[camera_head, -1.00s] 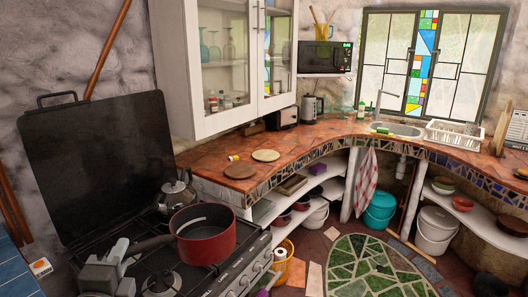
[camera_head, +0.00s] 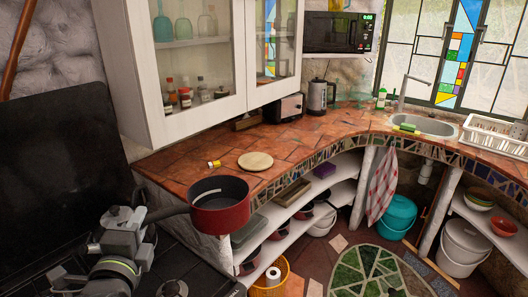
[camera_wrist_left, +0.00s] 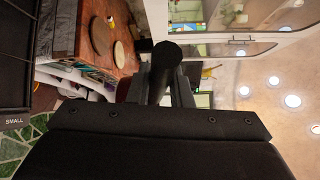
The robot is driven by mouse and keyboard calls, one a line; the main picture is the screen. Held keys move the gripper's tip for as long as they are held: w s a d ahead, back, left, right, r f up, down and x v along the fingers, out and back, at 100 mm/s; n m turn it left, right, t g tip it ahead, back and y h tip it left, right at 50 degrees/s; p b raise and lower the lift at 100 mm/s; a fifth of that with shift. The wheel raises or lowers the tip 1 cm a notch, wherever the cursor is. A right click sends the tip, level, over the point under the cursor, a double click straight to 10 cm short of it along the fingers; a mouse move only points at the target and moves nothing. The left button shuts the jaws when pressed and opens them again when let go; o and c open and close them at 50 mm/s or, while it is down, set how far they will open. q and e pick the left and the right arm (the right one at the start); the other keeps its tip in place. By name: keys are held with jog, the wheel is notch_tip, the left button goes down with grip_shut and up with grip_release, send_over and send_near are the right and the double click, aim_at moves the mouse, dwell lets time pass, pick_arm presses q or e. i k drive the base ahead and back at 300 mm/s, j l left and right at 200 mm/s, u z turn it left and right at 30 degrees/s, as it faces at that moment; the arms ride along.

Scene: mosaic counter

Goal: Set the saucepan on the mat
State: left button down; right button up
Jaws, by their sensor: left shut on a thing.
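The red saucepan (camera_head: 221,214) is held up, roughly level, in front of the counter's near edge in the head view. Its dark interior looks empty. My left gripper (camera_head: 143,214) is shut on its black handle (camera_head: 174,212); the handle (camera_wrist_left: 166,62) also shows in the left wrist view. A pale round mat (camera_head: 256,161) lies flat on the counter behind and right of the pan. In the left wrist view two round mats lie on the counter, a browner one (camera_wrist_left: 100,36) and a lighter one (camera_wrist_left: 119,55). The pan hides the browner one in the head view. My right gripper is out of view.
The white wall cabinet (camera_head: 200,120) hangs above the counter (camera_head: 300,138). A toaster (camera_head: 284,107) and electric kettle (camera_head: 320,97) stand farther back. The stove (camera_head: 190,258) is below the pan.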

aim_at(243, 167)
jog(key=i+l, duration=0.45)
jog(key=i, duration=0.15)
jog(key=i+l, duration=0.45)
jog(key=i, duration=0.2)
jog(key=i+l, duration=0.45)
jog(key=i, duration=0.15)
